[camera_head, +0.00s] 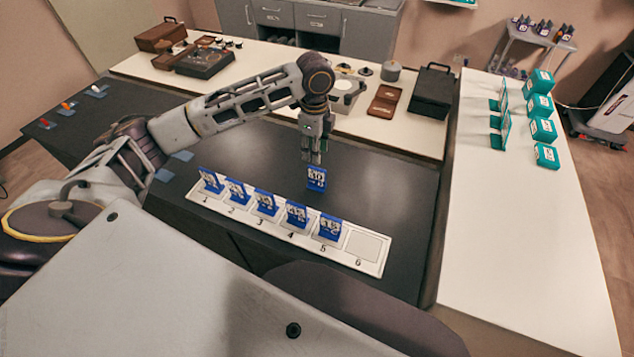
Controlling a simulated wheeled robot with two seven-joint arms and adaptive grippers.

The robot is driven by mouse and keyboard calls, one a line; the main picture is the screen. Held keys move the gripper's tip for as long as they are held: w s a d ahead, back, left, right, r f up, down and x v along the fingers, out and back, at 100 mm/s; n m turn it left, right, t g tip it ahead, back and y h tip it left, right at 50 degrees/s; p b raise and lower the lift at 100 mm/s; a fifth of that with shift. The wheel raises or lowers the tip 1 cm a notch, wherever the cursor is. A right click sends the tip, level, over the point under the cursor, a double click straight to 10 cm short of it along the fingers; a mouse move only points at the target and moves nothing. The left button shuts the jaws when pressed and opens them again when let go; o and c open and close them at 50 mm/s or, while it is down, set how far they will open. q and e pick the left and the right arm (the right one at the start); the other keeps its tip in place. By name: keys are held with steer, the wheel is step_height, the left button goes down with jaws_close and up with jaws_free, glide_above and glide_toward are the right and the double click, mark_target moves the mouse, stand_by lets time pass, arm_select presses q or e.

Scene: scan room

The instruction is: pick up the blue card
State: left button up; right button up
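A blue card (316,179) with a white printed face is upright over the dark table, behind the numbered white strip. My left gripper (312,160) points down directly above it, with its fingertips at the card's top edge. I cannot tell whether the fingers are closed on the card or whether its lower edge rests on the table. Several similar blue cards, such as the one at number 5 (329,229), stand on the white strip (361,245) at positions 1 to 5. Position 6 is empty. My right gripper is not in view.
A white table (525,270) on the right holds several teal boxes (543,129) and teal stands. The white back counter (400,133) holds brown cases, a black case (433,93) and a grey device. Coloured small items (68,105) lie at the dark table's far left.

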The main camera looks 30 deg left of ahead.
arm_select(q)
glide_above(317, 185)
steer(key=shift+a+f, duration=0.2)
steer(key=shift+f, duration=3.95)
steer(key=shift+w+f, duration=0.15)
steer(key=shift+f, duration=1.15)
steer(key=shift+w+f, duration=0.15)
steer(key=shift+f, duration=1.15)
jaws_close()
